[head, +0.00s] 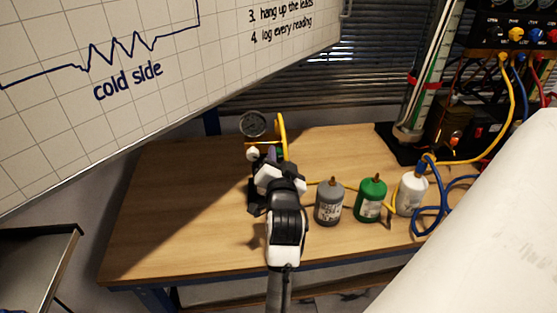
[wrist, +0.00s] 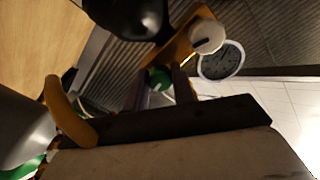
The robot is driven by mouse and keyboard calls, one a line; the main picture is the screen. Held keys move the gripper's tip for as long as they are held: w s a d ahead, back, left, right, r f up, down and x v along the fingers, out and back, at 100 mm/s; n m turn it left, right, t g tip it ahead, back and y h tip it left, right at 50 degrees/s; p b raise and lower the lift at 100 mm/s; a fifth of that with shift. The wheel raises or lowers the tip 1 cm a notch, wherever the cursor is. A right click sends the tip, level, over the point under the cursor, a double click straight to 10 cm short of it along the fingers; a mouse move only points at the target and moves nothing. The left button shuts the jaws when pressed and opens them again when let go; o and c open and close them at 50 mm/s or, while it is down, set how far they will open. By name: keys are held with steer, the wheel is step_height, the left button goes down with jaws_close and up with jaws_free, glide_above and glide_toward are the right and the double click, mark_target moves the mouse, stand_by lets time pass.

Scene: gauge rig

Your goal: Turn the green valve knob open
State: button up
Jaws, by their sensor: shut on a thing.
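The gauge rig stands at the back of the wooden table, with a round dial gauge (head: 252,124) and a yellow bracket (head: 282,134). The dial also shows in the wrist view (wrist: 222,61). The green valve knob (wrist: 159,77) shows between the two purplish fingers of my gripper (wrist: 161,88) in the wrist view. My gripper is shut on it. In the head view my wrist and hand cover most of the knob. A white round knob (wrist: 207,37) sits beside the bracket, near the dial. The knob's turn angle cannot be read.
To the right of my arm stand a grey bottle (head: 329,204), a green bottle (head: 370,200) and a white bottle (head: 410,192). Blue and yellow cables lie at the right. A whiteboard (head: 150,80) hangs over the left. The table's left part (head: 180,210) is clear.

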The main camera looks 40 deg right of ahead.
steer(key=n+b, duration=0.2)
steer(key=n, duration=0.2)
steer(key=shift+f+n, duration=0.15)
steer(key=shift+n, duration=0.15)
steer(key=n+b, duration=0.1)
steer(key=n, duration=0.2)
steer(key=shift+n, duration=0.3)
steer(key=n+b, duration=0.1)
steer(key=n, duration=0.3)
steer(key=shift+b, duration=0.4)
steer(key=shift+s+d+n+b, duration=0.1)
steer(key=shift+n+b, duration=0.35)
steer(key=shift+n, duration=1.35)
steer(key=o, duration=1)
